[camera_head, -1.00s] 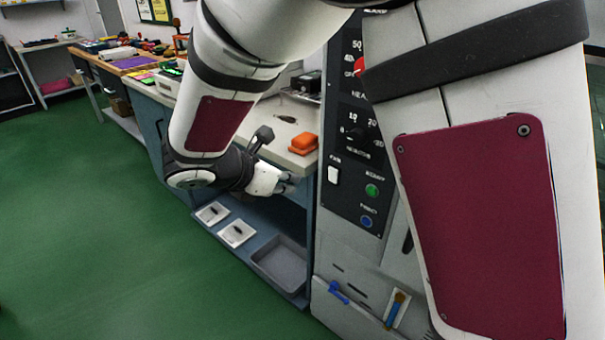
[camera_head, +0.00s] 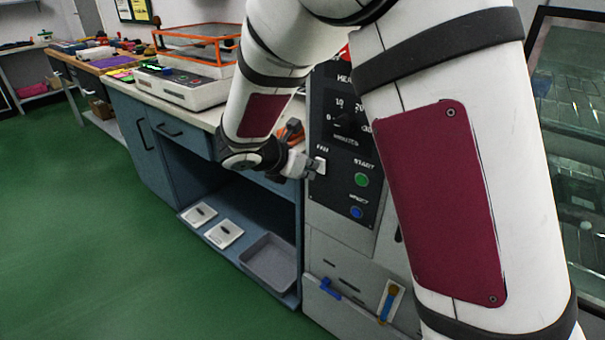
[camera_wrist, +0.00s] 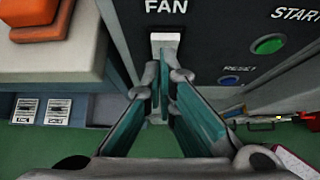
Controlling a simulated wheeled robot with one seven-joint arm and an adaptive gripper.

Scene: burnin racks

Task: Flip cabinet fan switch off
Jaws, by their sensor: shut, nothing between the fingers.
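The white fan switch (camera_wrist: 165,42) sits under the FAN label on the dark control panel in the wrist view. In the head view the fan switch (camera_head: 320,165) shows just right of my fingertips. My gripper (camera_head: 311,172) is shut and empty, with its tips at or very close to the switch. In the wrist view my gripper (camera_wrist: 166,74) has its tips just below the switch, covering its lower part. I cannot tell whether they touch it or which way the switch is set.
A green start button (camera_head: 362,180) and a blue reset button (camera_head: 356,212) lie right of the switch. An orange object (camera_wrist: 50,18) sits on the bench left of the panel. A grey tray (camera_head: 269,262) lies on the low shelf. Green floor at left is clear.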

